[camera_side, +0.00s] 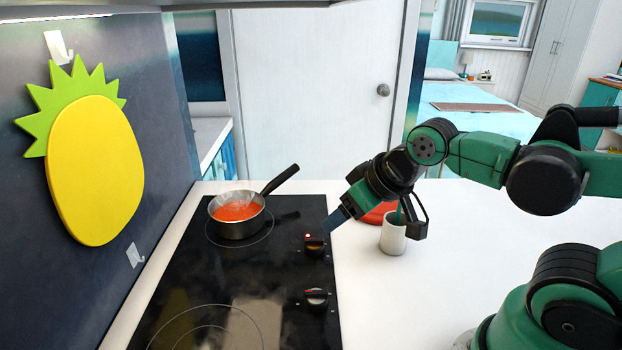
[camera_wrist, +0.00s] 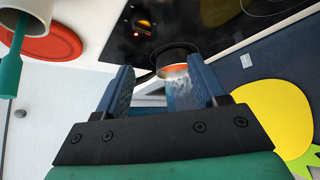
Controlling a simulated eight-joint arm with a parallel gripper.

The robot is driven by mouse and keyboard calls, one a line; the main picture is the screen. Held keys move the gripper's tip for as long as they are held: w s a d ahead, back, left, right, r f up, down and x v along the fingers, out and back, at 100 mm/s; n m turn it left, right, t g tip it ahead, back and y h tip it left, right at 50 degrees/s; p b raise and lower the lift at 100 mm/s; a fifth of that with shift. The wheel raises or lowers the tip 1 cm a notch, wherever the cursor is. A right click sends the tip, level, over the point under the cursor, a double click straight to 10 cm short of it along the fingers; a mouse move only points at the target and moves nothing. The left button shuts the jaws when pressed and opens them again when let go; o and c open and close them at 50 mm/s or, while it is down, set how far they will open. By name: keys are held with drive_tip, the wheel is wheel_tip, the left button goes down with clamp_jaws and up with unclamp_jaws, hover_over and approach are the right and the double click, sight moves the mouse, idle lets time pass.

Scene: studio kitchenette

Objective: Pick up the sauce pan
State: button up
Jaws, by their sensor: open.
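The sauce pan (camera_side: 238,228) is a small metal pan with orange-red sauce in it and steam over it. It stands upright on the far burner of the black cooktop, its black handle (camera_side: 281,179) pointing up and right. My gripper (camera_side: 337,219) is at the cooktop's right edge, to the right of the pan and apart from it. In the wrist view, the open blue fingers of my gripper (camera_wrist: 162,74) have the pan (camera_wrist: 176,57) ahead, beyond the tips. Its handle shows partly there, near the left finger. Nothing is held.
A white cup (camera_side: 393,238) with a green utensil and a red plate (camera_side: 376,214) stand close under my wrist. Cooktop knobs (camera_side: 316,297) line the right edge. A yellow pineapple board (camera_side: 96,170) hangs on the left wall. The near burner (camera_side: 205,330) is clear.

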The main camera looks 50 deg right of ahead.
drive_tip(key=w+r+m+y, duration=0.1)
drive_tip(key=w+m+y, duration=0.1)
drive_tip(key=w, duration=0.4)
drive_tip(key=m+t+y, duration=0.2)
drive_tip(key=m+t, duration=0.3)
drive_tip(key=m, duration=0.1)
approach(271, 190)
drive_tip(key=w+a+r, duration=0.2)
drive_tip(key=a, duration=0.3)
drive_tip(key=w+d+f+m, duration=0.1)
drive_tip(key=d+f+m+t, duration=0.1)
drive_tip(key=f, duration=0.1)
drive_tip(key=w+d+f+m+t, duration=0.1)
drive_tip(key=f, duration=0.1)
drive_tip(key=shift+w+d+f+m, duration=0.1)
drive_tip(key=shift+w+m, duration=0.2)
drive_tip(key=shift+x, duration=2.75)
drive_tip(key=shift+c, duration=0.3)
clamp_jaws()
